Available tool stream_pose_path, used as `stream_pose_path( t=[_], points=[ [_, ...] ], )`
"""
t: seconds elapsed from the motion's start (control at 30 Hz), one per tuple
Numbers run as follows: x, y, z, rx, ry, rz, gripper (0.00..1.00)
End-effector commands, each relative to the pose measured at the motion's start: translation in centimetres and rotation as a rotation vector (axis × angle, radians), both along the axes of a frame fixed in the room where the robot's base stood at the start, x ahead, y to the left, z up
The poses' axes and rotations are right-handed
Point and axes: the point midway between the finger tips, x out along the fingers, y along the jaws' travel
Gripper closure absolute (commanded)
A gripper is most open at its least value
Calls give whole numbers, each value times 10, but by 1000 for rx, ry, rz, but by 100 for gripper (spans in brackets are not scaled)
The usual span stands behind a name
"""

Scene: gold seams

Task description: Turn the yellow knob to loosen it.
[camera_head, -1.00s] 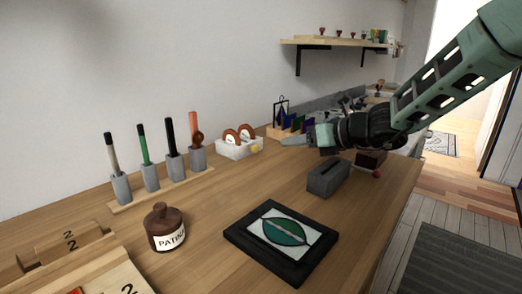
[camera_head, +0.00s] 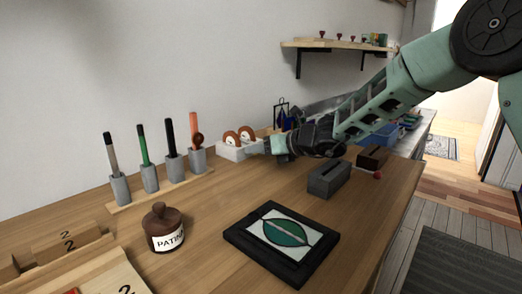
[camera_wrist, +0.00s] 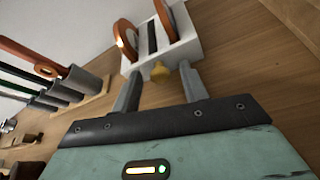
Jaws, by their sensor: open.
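The yellow knob (camera_wrist: 159,72) sticks out from the near face of a white holder (camera_wrist: 188,50) in the wrist view. My gripper (camera_wrist: 161,77) is open, with one finger to the left of the knob and the other to the right. Gaps show between the knob and both fingers; I cannot tell the exact depth. In the head view my gripper (camera_head: 258,147) is at the right end of the white holder (camera_head: 230,153), and its fingers hide the knob. The holder carries two copper-brown rolls (camera_head: 229,139).
A wooden rack (camera_head: 160,189) of upright tools stands left of the holder. A grey slotted block (camera_head: 328,181), a brown patina jar (camera_head: 161,220) and a black-framed leaf panel (camera_head: 240,240) stand nearer. The wall is close behind; bare tabletop lies in front of the holder.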

Motion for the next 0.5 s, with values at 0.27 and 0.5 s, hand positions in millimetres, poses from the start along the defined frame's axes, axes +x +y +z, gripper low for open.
stream_pose_path(
  t=[0.27,0.5],
  points=[
    [0,0,0,0,0,0,100],
    [0,0,-2,-17,-18,0,100]
  ],
)
